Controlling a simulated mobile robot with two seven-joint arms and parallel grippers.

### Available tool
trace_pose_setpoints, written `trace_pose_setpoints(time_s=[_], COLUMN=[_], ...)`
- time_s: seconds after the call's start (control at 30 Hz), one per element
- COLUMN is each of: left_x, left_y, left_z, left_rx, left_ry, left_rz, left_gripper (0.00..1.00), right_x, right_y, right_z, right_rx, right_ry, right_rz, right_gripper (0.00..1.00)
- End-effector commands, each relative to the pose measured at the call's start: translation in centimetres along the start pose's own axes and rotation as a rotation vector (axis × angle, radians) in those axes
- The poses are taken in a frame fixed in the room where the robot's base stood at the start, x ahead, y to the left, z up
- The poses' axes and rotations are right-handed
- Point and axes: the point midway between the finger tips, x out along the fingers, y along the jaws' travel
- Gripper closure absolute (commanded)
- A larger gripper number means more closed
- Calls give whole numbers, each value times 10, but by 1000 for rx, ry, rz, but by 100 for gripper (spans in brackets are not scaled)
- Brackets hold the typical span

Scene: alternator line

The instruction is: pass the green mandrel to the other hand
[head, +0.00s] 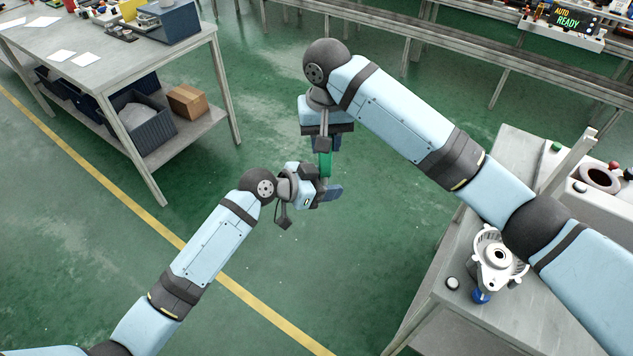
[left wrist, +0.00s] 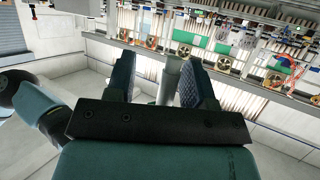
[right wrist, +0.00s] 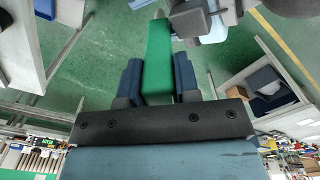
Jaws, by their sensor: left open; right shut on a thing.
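The green mandrel (head: 325,164) hangs below my right gripper (head: 323,144) in the head view. In the right wrist view the green mandrel (right wrist: 157,60) sits between the two blue fingers of my right gripper (right wrist: 158,75), which is shut on it. My left gripper (head: 326,188) is open beside the mandrel's lower part. In the left wrist view the fingers of my left gripper (left wrist: 159,75) stand apart with a pale grey shaft-like piece between them; whether they touch it is unclear. Part of the mandrel is hidden by the grippers.
A grey workbench (head: 176,57) with bins below stands at the upper left. A conveyor rail (head: 455,50) runs behind. The green floor around the grippers is clear.

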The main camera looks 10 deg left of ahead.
Motion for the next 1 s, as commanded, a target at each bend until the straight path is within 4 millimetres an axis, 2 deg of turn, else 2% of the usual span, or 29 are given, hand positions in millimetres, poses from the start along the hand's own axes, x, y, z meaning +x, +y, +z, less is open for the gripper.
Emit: trace_pose_setpoints(time_s=[0.27,0.47,0.5,0.67,0.7,0.8,1.0], left_x=[2,2,2,2,2,2,1], left_y=[1,2,2,2,2,2,1], left_z=[-2,-3,-3,-4,-5,-4,-2], left_rx=[2,3,3,4,5,4,2], left_ry=[3,4,5,6,8,6,4], left_rz=[1,2,3,3,3,2,1], left_gripper=[51,97,100,100,100,100,100], right_x=[0,0,0,0,0,0,0], right_y=[-2,-2,-2,-2,-2,-2,-1], right_z=[1,0,0,0,0,0,0], right_rx=[-4,-3,-3,-3,-3,-2,-2], right_ry=[-1,0,1,0,0,0,0], right_rz=[-4,-4,-4,-4,-4,-4,-2], right_gripper=[100,100,100,100,61,41,41])
